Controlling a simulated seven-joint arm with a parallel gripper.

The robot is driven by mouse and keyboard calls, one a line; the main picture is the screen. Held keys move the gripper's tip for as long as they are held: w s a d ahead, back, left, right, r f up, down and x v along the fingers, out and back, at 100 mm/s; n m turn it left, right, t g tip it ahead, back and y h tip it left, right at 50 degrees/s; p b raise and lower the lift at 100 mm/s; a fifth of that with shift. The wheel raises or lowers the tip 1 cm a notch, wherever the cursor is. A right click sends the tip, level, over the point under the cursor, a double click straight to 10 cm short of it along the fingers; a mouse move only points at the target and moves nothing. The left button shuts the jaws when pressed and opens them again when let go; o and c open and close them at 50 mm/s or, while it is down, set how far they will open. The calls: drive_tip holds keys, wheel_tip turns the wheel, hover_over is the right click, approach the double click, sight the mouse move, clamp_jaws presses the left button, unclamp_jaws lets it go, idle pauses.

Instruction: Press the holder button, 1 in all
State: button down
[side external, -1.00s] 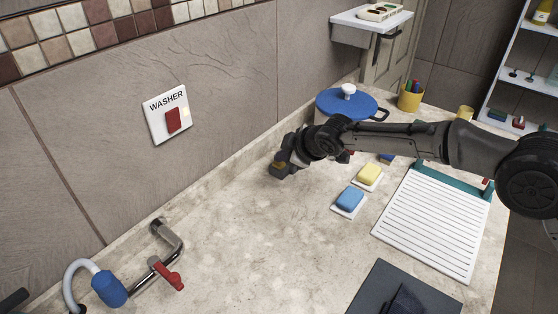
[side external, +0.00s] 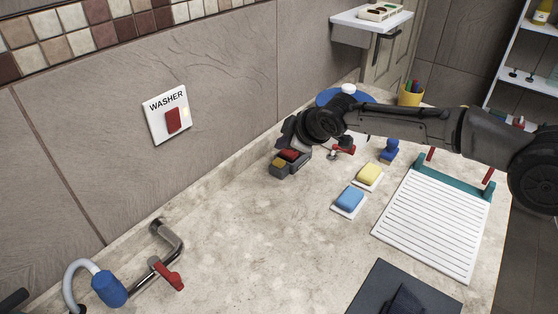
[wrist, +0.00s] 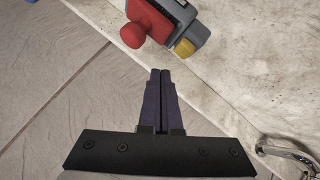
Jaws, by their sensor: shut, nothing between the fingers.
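A small grey device with a red part and a yellow end (side external: 286,166) stands on the counter by the wall; it looks like the holder, though I cannot tell which part is its button. In the wrist view its grey body (wrist: 199,31) shows at the top, with a red part ending in a round red knob (wrist: 133,36) and a yellow block (wrist: 185,47). My gripper (wrist: 160,72) is shut and empty, its dark fingertips apart from the device in the picture. In the side view my wrist is just above and behind the device, and the fingertips cannot be made out.
A wall plate marked WASHER (side external: 157,128) has a red switch. A yellow sponge (side external: 369,174) and a blue sponge (side external: 350,198) lie right of the device. A white ribbed rack (side external: 428,224) stands farther right. A tap with a red handle (side external: 168,275) is at front left.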

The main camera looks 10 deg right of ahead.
drive_tip(key=shift+r, duration=1.4)
